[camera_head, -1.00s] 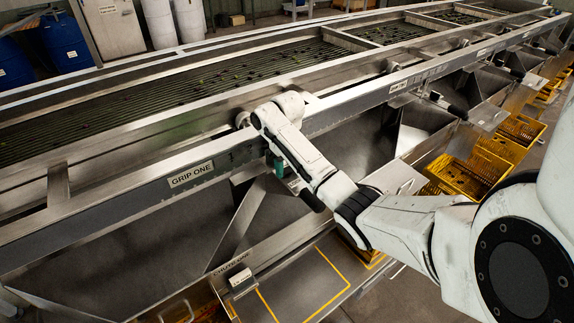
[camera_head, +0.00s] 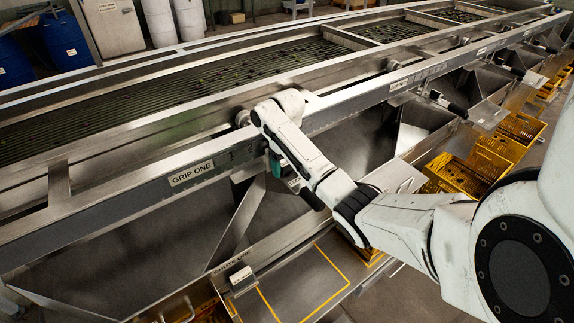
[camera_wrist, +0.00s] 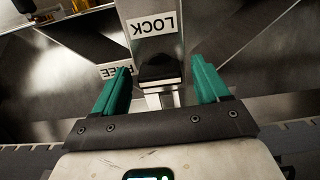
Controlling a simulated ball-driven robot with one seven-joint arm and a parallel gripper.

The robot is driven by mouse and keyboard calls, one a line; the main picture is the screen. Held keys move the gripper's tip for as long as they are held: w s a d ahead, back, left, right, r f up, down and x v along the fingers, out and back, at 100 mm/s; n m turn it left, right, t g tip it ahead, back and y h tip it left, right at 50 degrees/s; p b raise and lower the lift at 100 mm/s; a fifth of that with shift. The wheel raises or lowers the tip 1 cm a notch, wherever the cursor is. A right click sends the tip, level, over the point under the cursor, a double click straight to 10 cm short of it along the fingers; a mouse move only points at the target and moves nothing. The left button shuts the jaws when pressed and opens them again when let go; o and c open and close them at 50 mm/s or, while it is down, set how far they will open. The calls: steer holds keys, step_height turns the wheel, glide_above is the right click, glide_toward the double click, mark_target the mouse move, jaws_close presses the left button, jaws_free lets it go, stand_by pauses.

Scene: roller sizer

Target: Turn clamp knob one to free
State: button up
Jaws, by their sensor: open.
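Clamp knob one appears in the wrist view as a black block-shaped grip (camera_wrist: 161,70) on a metal stem. A LOCK label (camera_wrist: 154,25) is just above it, upside down in the picture. A FREE label (camera_wrist: 116,70) is to its left, partly covered by a finger. My gripper (camera_wrist: 160,68) is open, with one teal finger on each side of the knob and visible gaps between. In the head view my gripper (camera_head: 276,164) points down at the front of the machine, mostly hidden by my arm.
The GRIP ONE rail (camera_head: 192,173) runs along the machine front, close behind my wrist. A CHUTE ONE edge (camera_head: 236,262) lies below. Yellow crates (camera_head: 470,173) stand to the right. Another black handle (camera_head: 448,104) sits farther along the machine.

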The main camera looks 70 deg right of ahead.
mark_target(287, 164)
step_height(287, 164, up, 9)
steer(key=p, duration=0.3)
steer(key=shift+r+p, duration=0.75)
steer(key=shift+p, duration=0.1)
steer(key=w+a+f+n, duration=0.1)
steer(key=a+f, duration=0.2)
steer(key=a, duration=0.5)
steer(key=w+a+f+n+t+y, duration=0.1)
steer(key=a+f, duration=0.3)
steer(key=a, duration=0.4)
steer(key=w+a+f+n, duration=0.1)
steer(key=a+f, duration=0.2)
steer(key=a, duration=0.5)
steer(key=s+a+f+n+b, duration=0.1)
steer(key=s+a+f, duration=0.3)
steer(key=s+a, duration=0.5)
steer(key=s+a+n+h, duration=0.1)
steer(key=s+a, duration=0.1)
steer(key=s, duration=0.9)
steer(key=shift+s+a+r, duration=0.15)
steer(key=shift+s+a, duration=0.05)
